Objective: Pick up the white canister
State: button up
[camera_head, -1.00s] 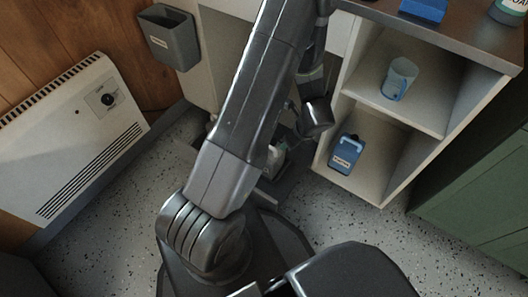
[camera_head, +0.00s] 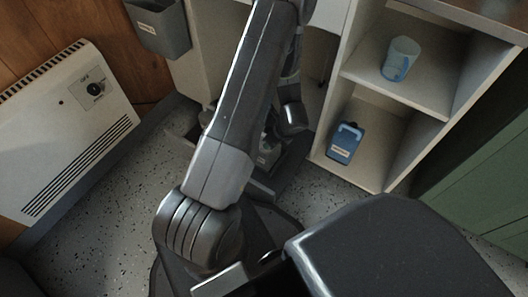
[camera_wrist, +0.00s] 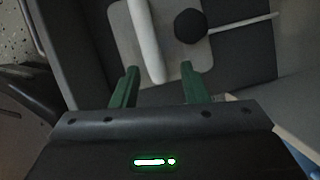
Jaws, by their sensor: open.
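In the wrist view, a pale canister-like body (camera_wrist: 120,48) lies ahead of my gripper (camera_wrist: 160,66), seen from above in dim light. It has a long white bar like a handle (camera_wrist: 143,38) and a round black cap (camera_wrist: 189,26); I take it to be the white canister. My gripper's two green fingers are apart and empty. The bar's near end shows between the fingertips in the picture; I cannot tell how far below them it is. In the head view my arm hides the gripper, and no white canister shows clearly.
A shelf unit (camera_head: 376,168) at the right holds a light-blue mug (camera_head: 401,60) above and a blue labelled container (camera_head: 344,142) below. A white heater (camera_head: 65,128) and a grey wall bin (camera_head: 160,27) are at the left. Speckled floor (camera_head: 95,225) is clear before the heater.

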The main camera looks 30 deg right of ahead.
grip_shut()
dwell(1.4)
